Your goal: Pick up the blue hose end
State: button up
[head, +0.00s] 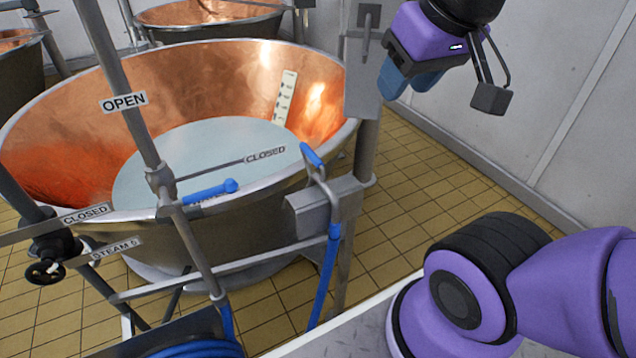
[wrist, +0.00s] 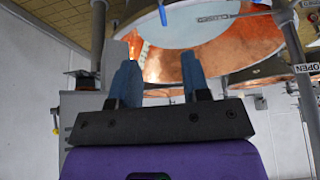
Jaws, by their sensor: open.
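The blue hose end (head: 312,156) is a blue grip on a bent metal pipe. It sits at a grey metal bracket (head: 325,208) on the near side of the copper vat (head: 330,120). The blue hose (head: 326,275) hangs down below it. In the wrist view a small blue piece at the top edge looks like the hose end (wrist: 163,14), beyond and between the fingertips. My gripper (head: 408,88) is open and empty, up and to the right of the hose end and well apart from it. Its two blue fingers also show in the wrist view (wrist: 160,70).
A blue-handled lever (head: 210,191) is left of the hose end. A grey post (head: 363,80) rises between vat and gripper. The tiled floor (head: 410,170) right of it is clear.

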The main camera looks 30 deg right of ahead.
jog(key=shift+o, duration=0.5)
jog(key=shift+o, duration=0.4)
jog(key=g+y, duration=0.5)
jog(key=y, duration=0.2)
send_over(317, 160)
jog(key=d, duration=0.6)
notch_tip(317, 160, down, 24)
jog(key=x, duration=1)
jog(key=shift+w+f, duration=0.1)
jog(key=shift+w, duration=0.05)
